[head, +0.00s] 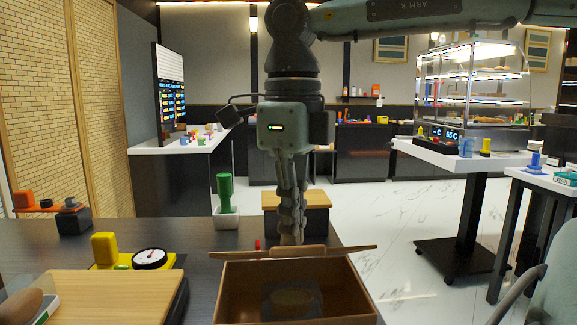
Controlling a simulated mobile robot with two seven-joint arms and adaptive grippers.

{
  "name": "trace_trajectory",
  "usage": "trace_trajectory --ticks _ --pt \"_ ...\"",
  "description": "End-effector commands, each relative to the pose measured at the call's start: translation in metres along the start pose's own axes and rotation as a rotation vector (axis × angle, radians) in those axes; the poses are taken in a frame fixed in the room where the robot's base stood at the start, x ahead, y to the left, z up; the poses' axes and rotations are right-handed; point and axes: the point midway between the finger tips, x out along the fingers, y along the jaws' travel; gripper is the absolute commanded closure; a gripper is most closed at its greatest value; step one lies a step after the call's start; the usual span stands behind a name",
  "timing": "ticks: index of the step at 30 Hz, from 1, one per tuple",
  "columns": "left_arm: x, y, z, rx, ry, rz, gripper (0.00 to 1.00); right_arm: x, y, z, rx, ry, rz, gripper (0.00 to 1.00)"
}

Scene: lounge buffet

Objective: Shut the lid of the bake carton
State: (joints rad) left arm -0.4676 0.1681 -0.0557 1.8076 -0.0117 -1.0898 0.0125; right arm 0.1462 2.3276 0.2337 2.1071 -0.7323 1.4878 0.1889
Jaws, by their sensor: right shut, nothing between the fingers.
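The brown bake carton (340,290) stands at the bottom middle of the head view, with its top open. The lid (235,255) shows as a narrow, foreshortened strip along the far edge, not covering the opening. My right gripper (291,238) points down with its fingers together and empty. Its tips are at the far side of the lid strip; I cannot tell whether they touch it. The carton's near side is cut off by the frame. My left gripper is not in view.
A wooden board (110,292), a dial scale (150,259) and a yellow block (104,248) are left of the carton on the dark table (50,250). A green-handled item (224,190) and a wood-topped black box (318,200) stand behind. Marble floor (380,230) is open to the right.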

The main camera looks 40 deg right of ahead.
Motion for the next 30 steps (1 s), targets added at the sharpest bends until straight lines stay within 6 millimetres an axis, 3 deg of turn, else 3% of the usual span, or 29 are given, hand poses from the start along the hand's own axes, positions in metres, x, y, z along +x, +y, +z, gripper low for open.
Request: trace_trajectory --ticks 10,20,30 --pt "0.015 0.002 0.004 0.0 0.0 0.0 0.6 0.016 0.01 -0.006 -0.003 -0.001 -0.001 1.0" --pt "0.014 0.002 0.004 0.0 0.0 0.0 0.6 0.016 0.012 -0.007 -0.001 0.0 0.0 1.0" --pt "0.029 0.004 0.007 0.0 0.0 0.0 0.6 0.034 0.021 -0.012 -0.001 -0.001 0.0 1.0"
